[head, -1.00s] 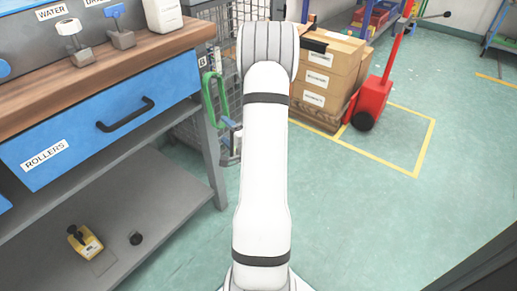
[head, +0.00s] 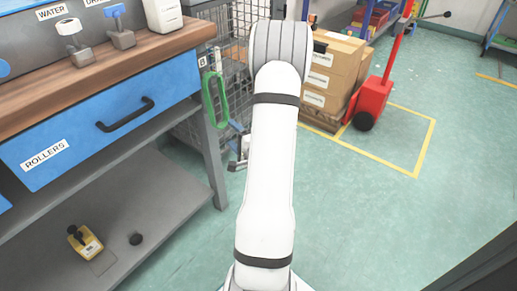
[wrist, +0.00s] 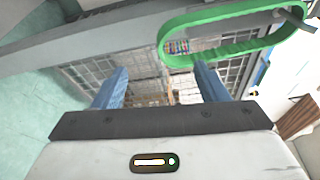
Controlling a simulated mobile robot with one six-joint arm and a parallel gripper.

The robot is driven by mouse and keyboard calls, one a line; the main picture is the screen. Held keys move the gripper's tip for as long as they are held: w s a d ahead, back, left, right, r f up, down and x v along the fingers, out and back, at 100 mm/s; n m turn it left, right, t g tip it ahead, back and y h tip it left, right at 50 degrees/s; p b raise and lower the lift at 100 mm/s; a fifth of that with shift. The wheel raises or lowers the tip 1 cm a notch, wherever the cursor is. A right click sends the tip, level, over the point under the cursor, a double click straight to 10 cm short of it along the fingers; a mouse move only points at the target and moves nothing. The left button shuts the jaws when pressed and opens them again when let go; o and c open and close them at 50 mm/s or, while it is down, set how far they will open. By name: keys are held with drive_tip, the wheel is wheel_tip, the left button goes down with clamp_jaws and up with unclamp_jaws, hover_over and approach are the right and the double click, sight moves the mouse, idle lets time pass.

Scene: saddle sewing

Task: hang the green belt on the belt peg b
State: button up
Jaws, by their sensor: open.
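The green belt (head: 207,101) is a closed loop hanging at the end of the workbench, near a small "B" label (head: 202,62). In the wrist view the belt (wrist: 235,48) crosses the upper right, and a grey peg (wrist: 294,18) shows at its right end, apparently through the loop. My gripper (wrist: 162,72) is open, its two blue fingers apart with nothing held between them. The right fingertip lies just under the belt in the picture; whether they touch I cannot tell. In the head view my arm hides most of the gripper.
The workbench with a blue drawer (head: 100,125) and grey lower shelf stands at left. A wire mesh cage (head: 185,135) is behind the belt. Stacked boxes (head: 335,75) and a red pallet truck (head: 372,98) stand farther back.

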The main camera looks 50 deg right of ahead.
drive_tip(key=s, duration=0.9)
drive_tip(key=shift+s+d, duration=0.25)
drive_tip(key=shift+d, duration=0.2)
idle(1.8)
drive_tip(key=shift+s, duration=0.15)
idle(0.6)
drive_tip(key=w+a+r+n+g+p, duration=0.3)
drive_tip(key=a+r+n+p, duration=0.1)
drive_tip(key=r+p, duration=0.4)
drive_tip(key=w+a+r+n+g+p, duration=0.35)
drive_tip(key=r+p, duration=0.25)
drive_tip(key=r, duration=0.3)
drive_tip(key=w+a+r+n+g+p, duration=0.25)
drive_tip(key=r+n+p, duration=0.25)
drive_tip(key=r+p, duration=0.3)
drive_tip(key=s+a+r+n+g+y+p, duration=0.1)
drive_tip(key=s+a+r+n+p, duration=0.3)
drive_tip(key=a+r, duration=0.7)
drive_tip(key=s+a+r+n+g+y+p, duration=0.2)
drive_tip(key=s+a+r+n+g+p, duration=0.2)
drive_tip(key=s+a+r+p, duration=0.4)
wheel_tip(320, 180, up, 3)
drive_tip(key=s+a+n, duration=0.1)
drive_tip(key=s+a, duration=0.1)
drive_tip(key=shift+s+a+g, duration=0.2)
drive_tip(key=shift+a+g, duration=0.1)
drive_tip(key=shift+a, duration=0.1)
drive_tip(key=shift+f, duration=0.1)
drive_tip(key=shift+c, duration=0.6)
